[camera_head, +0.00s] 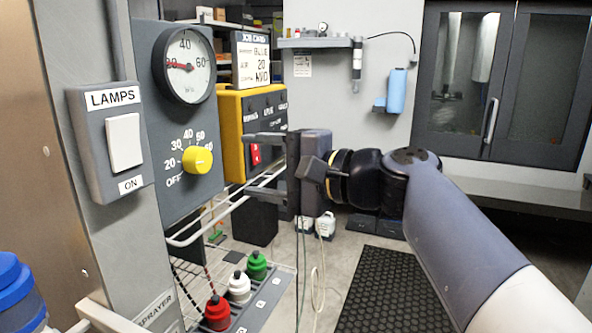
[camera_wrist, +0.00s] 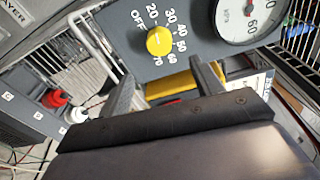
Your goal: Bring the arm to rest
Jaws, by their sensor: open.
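My gripper (camera_head: 252,165) is in the middle of the head view, with its fingers pointing left and apart. Nothing is between them. The arm reaches in from the lower right. The fingers overlap the yellow switch box (camera_head: 231,136) in the picture; I cannot tell how far they are from it. The wrist view shows the open fingers (camera_wrist: 161,78) with the grey dial panel (camera_wrist: 190,22) and its yellow knob (camera_wrist: 160,41) beyond them. No contact shows.
A lamp switch (camera_head: 123,141) and a pressure gauge (camera_head: 186,66) are at left. A wire rack (camera_head: 205,220) juts out below the panel. Red (camera_head: 217,313), white (camera_head: 239,288) and green (camera_head: 257,266) connectors stand below. Open floor with a black mat (camera_head: 385,292) lies under the arm.

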